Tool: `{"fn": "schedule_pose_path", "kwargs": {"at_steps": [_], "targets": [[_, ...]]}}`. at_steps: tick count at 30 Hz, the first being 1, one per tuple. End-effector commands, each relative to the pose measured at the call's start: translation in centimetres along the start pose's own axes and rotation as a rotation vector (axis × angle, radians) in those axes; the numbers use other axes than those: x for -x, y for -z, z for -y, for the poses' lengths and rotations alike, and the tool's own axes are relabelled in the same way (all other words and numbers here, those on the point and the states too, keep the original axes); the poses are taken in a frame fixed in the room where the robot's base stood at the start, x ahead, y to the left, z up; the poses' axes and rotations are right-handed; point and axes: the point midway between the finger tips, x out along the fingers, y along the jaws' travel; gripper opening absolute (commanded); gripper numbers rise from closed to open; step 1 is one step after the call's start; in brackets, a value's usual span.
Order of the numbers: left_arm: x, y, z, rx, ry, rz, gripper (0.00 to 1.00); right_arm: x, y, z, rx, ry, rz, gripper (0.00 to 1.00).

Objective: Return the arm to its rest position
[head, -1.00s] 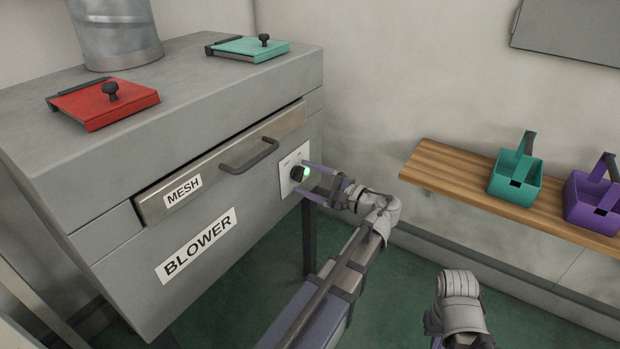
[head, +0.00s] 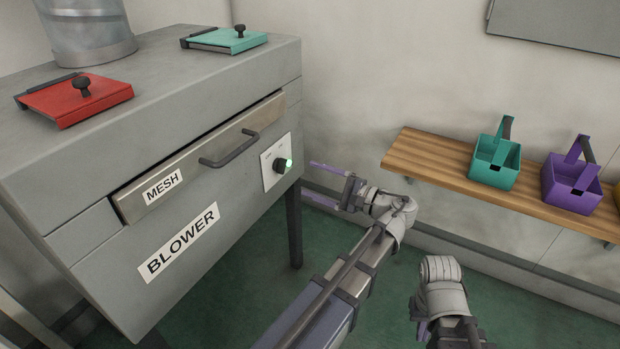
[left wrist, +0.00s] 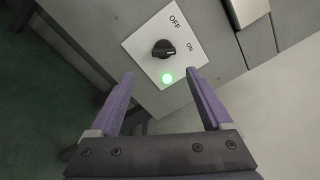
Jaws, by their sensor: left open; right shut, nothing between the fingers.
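My left gripper (head: 318,183) is open and empty in the head view, just right of the blower's switch panel and apart from it. In the left wrist view its two purple fingers (left wrist: 160,95) are spread, with the black knob (left wrist: 163,50) ahead of them. The knob sits on a white plate (left wrist: 190,35) marked OFF and ON and points toward ON. A green light (left wrist: 167,78) glows beside it. In the head view the knob (head: 280,165) is on the blower's front. My right gripper (head: 420,329) is low at the bottom right, largely hidden by its arm.
The grey blower (head: 230,240) fills the left, with a MESH drawer (head: 190,165), a red lid (head: 75,98) and a teal lid (head: 224,41) on top. A wooden shelf (head: 430,160) at right holds a teal basket (head: 495,165) and a purple basket (head: 570,187). Open floor lies between.

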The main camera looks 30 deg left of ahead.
Motion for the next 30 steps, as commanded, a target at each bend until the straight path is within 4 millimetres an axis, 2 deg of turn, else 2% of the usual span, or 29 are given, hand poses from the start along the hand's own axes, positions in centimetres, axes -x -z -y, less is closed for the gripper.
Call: {"fn": "schedule_pose_path", "kwargs": {"at_steps": [14, 17, 19, 23, 27, 30], "targets": [[0.0, -0.1, -0.1, 0.003, -0.008, -0.007, 0.82, 0.2, 0.0, 0.0, 0.000, 0.000, 0.000, 0.00], [0.4, -0.3, -1.0, 0.019, -0.067, -0.053, 0.82, 1.2, -0.1, -0.1, 0.001, 0.000, 0.000, 0.00], [1.1, -0.5, -2.4, 0.043, -0.152, -0.117, 0.82, 2.3, -0.1, -0.2, 0.002, 0.000, 0.000, 0.00], [4.0, -0.8, -6.3, 0.101, -0.388, -0.263, 0.82, 4.8, -0.3, -0.5, 0.005, -0.001, 0.001, 0.00], [8.8, -1.6, -10.3, 0.156, -0.670, -0.397, 0.82, 7.2, -0.4, -0.8, 0.008, -0.001, 0.002, 0.00], [12.5, -2.5, -12.4, 0.180, -0.853, -0.461, 0.82, 8.6, -0.5, -0.9, 0.010, -0.002, 0.002, 0.00]]}}
